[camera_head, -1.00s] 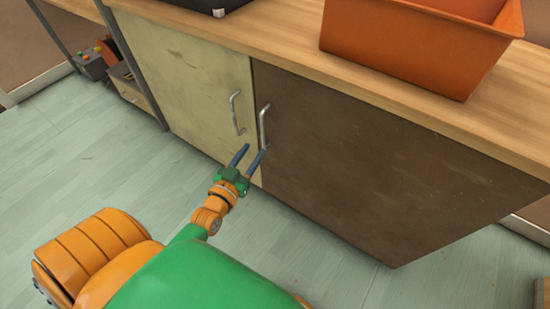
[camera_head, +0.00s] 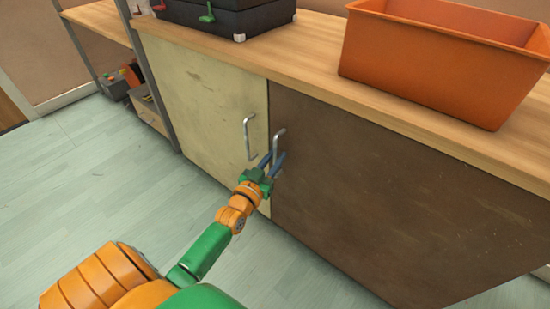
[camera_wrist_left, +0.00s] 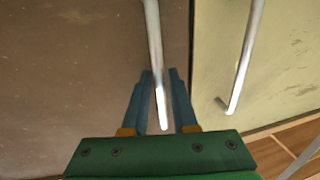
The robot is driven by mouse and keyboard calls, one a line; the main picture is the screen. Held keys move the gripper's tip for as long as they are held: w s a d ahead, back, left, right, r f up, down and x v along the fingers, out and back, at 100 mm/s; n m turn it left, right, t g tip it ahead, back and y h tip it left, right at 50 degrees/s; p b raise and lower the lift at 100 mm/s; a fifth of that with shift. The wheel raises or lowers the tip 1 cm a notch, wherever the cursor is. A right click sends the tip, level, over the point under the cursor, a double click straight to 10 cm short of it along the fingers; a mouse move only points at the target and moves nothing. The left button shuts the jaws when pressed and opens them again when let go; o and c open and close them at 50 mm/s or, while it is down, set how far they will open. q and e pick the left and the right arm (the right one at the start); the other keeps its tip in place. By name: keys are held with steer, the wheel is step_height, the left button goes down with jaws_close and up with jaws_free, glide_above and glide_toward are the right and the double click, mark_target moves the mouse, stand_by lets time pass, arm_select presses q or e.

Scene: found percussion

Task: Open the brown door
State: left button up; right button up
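The brown door (camera_head: 400,200) is the right-hand cabinet front, flush with the cabinet and closed. Its metal bar handle (camera_head: 278,143) stands upright near its left edge. My left gripper (camera_head: 273,160) is at the lower part of this handle. In the left wrist view the brown door (camera_wrist_left: 80,70) is on the left. The handle (camera_wrist_left: 155,60) runs between my two blue fingers (camera_wrist_left: 160,85), which are open with a gap to either side of the bar. Whether a finger touches it I cannot tell. My right gripper is not in view.
A cream door (camera_head: 205,100) with its own handle (camera_head: 249,138) is just left, close to my gripper. Above, the wooden counter (camera_head: 310,85) holds an orange bin (camera_head: 440,65) and a black case (camera_head: 235,20). The grey floor (camera_head: 100,180) in front is clear.

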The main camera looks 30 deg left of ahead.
arm_select(q)
jaws_close()
stand_by(1.2)
